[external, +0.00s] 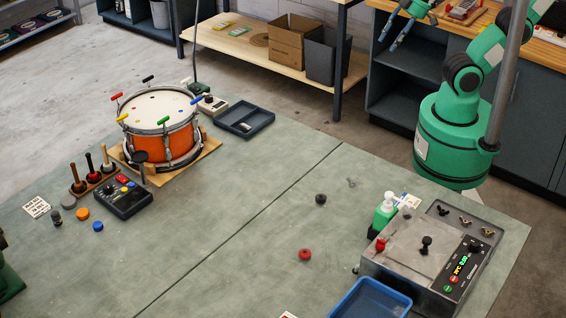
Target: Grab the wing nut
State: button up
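A small grey metal piece (351,182) lies alone on the green mat, right of centre; it looks like a wing nut but is too small to be sure. Several small winged pieces, one dark (443,210) and others brassy (465,221), sit on the back part of the grey machine at the right. My gripper (413,36) is at the top edge, high above the bench and well away from these pieces. Its two fingers are spread apart with nothing visible between them. Its upper part is cut off by the frame.
A green soap bottle (384,213) and the grey machine (405,243) with knobs stand near the loose piece. Black (320,199) and red (305,254) knobs lie nearby. A blue tray (370,300) is at the front; an orange drum (163,135) stands left. The mat's middle is mostly clear.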

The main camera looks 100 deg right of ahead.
jog(key=shift+w, duration=0.1)
jog(key=shift+c, duration=0.2)
jog(key=w+a+f+n+g+p, duration=0.2)
jog(key=w+a+n, duration=0.4)
jog(key=w+a, duration=0.1)
jog(key=w+a+f+n+g+p, duration=0.1)
jog(key=w+a+f+n+p, duration=0.15)
jog(key=w+a+n, duration=0.45)
jog(key=w+a+f+n+g+p, duration=0.1)
jog(key=w+a+f+n, duration=0.1)
jog(key=a+f+n, duration=0.3)
jog(key=w+a+f+n+g+p, duration=0.1)
jog(key=w+a+f+n, duration=0.2)
jog(key=a+f+n, duration=0.3)
jog(key=a+f, duration=0.4)
jog(key=a, duration=0.3)
jog(key=shift+n+g, duration=0.3)
jog(key=shift+d+f, duration=0.1)
jog(key=shift+f, duration=0.1)
jog(key=b, duration=0.2)
send_over(353, 180)
jog(key=shift+f, duration=4.2)
